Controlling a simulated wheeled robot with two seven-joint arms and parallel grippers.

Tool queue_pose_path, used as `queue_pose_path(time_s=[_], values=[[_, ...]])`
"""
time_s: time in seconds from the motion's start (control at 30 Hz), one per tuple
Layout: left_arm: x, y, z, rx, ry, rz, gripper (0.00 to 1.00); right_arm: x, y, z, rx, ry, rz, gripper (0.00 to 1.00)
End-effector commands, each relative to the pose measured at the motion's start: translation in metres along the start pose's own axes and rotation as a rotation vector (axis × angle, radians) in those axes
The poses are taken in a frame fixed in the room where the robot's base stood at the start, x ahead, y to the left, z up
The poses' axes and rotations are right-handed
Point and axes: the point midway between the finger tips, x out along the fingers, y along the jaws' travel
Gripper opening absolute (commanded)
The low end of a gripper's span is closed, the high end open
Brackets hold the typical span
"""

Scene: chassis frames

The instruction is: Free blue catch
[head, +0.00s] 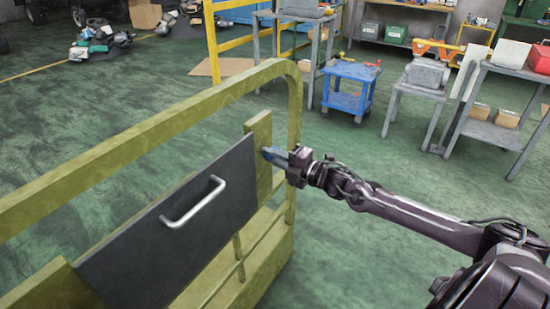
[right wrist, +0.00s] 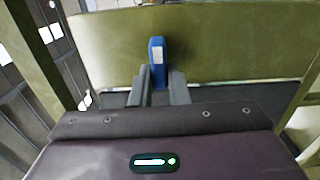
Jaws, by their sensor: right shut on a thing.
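The blue catch (right wrist: 156,54) stands against a yellow-green post of the chassis frame in the right wrist view, between the finger tips. In the head view a small part of the blue catch (head: 268,155) shows at the post's side. My right gripper (head: 276,157) reaches it from the right; its two fingers (right wrist: 158,84) are shut on the catch. A dark panel (head: 140,225) with a pale handle (head: 193,202) is set in the yellow-green frame, left of the catch. The fingers hide part of the catch. My left gripper is not in view.
The yellow-green frame's top rail (head: 150,137) runs above the panel and curves down close to my right gripper. A blue cart (head: 350,88) and grey tables stand farther back. Green floor (head: 400,165) lies open beyond my right arm.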

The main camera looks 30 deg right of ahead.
Motion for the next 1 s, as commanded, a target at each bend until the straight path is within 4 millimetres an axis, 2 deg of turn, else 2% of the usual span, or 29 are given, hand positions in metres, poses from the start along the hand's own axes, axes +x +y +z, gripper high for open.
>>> queue_pose_path(time_s=[0.3,0.33,0.5,0.8,1.0], values=[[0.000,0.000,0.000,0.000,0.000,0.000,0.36,0.000,-0.002,0.000,-0.002,0.001,-0.003,0.00],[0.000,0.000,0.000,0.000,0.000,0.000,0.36,0.000,-0.002,0.000,-0.002,0.001,-0.003,0.17],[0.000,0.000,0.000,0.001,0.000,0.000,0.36,0.000,-0.001,0.000,-0.001,0.001,-0.002,0.36],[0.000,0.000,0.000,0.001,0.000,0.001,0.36,-0.002,-0.001,0.000,-0.001,0.000,-0.002,0.36],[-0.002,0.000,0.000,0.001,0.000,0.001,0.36,-0.017,-0.003,0.000,0.000,0.000,-0.007,0.36]])
